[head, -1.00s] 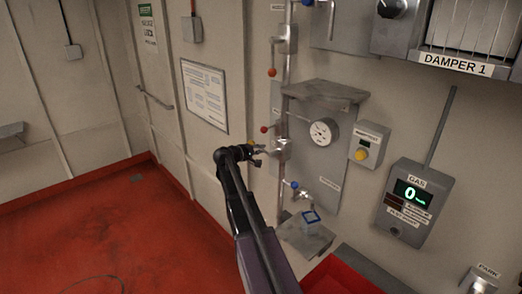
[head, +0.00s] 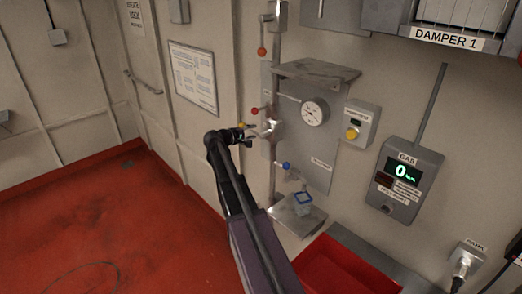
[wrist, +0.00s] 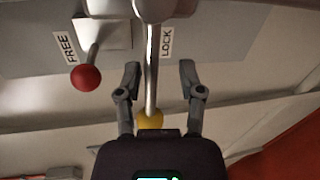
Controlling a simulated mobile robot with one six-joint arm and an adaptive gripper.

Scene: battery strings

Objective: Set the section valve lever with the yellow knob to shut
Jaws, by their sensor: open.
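The section valve lever (wrist: 151,70) is a metal rod with a yellow knob (wrist: 150,118) on its end. In the wrist view the rod runs up from the knob to a pale valve body. My gripper (wrist: 160,73) is open, with one finger on each side of the rod. The knob lies between the fingers, close to the palm; I cannot tell whether anything touches. In the head view my gripper (head: 254,133) is at the wall pipe, and the yellow knob (head: 241,125) shows just above it.
A red-knobbed lever (wrist: 87,76) hangs close to my left finger, by labels FREE and LOCK. In the head view a blue-knobbed valve (head: 286,165) is below, a gauge (head: 314,112) to the right, and a red bin (head: 345,270) lower right.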

